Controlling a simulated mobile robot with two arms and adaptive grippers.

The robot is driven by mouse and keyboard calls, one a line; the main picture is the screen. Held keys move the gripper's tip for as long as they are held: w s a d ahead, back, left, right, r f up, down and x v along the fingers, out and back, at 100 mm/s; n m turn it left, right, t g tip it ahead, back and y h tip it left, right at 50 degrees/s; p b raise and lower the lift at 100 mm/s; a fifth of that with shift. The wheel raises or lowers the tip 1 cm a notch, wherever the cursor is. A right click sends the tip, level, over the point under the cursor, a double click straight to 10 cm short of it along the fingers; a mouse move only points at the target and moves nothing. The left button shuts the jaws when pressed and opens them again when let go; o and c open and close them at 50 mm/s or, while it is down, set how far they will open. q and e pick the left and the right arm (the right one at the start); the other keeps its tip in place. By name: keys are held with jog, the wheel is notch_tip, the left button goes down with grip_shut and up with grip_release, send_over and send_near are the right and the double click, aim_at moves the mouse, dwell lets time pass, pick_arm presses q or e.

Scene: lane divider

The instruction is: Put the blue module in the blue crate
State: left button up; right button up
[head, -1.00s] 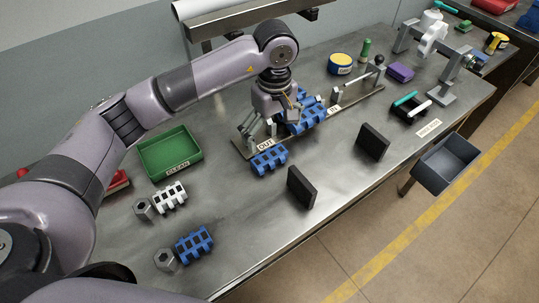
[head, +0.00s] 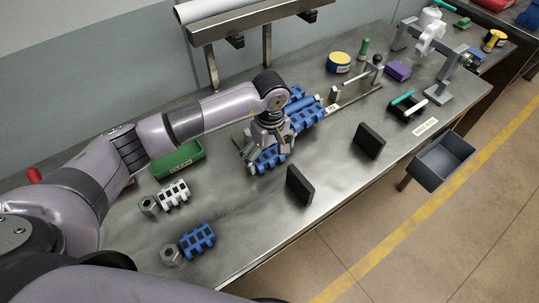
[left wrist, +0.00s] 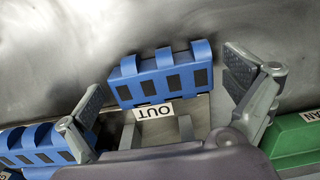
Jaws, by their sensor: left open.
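A blue module (head: 268,160) with dark square slots lies by the OUT label, at the near end of the metal rail. My left gripper (head: 266,152) is over it, open. In the left wrist view the same module (left wrist: 160,78) lies ahead between the spread fingers (left wrist: 166,98), with gaps on both sides. More blue modules (head: 306,117) sit along the rail, and one shows at the lower left of the wrist view. Another blue module (head: 197,240) lies at the front left. A dull grey-blue crate (head: 436,172) hangs off the right table edge, empty. My right gripper is out of view.
A green crate (head: 178,164), partly hidden by my arm, stands left of the rail. A white module (head: 173,194) and hex nuts lie in front of it. Two upright black plates (head: 299,186) stand between the rail and the front edge.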

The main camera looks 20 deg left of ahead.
pick_arm(q)
jog(key=shift+c, duration=0.6)
jog(key=c, duration=1.2)
jog(key=shift+r, duration=0.1)
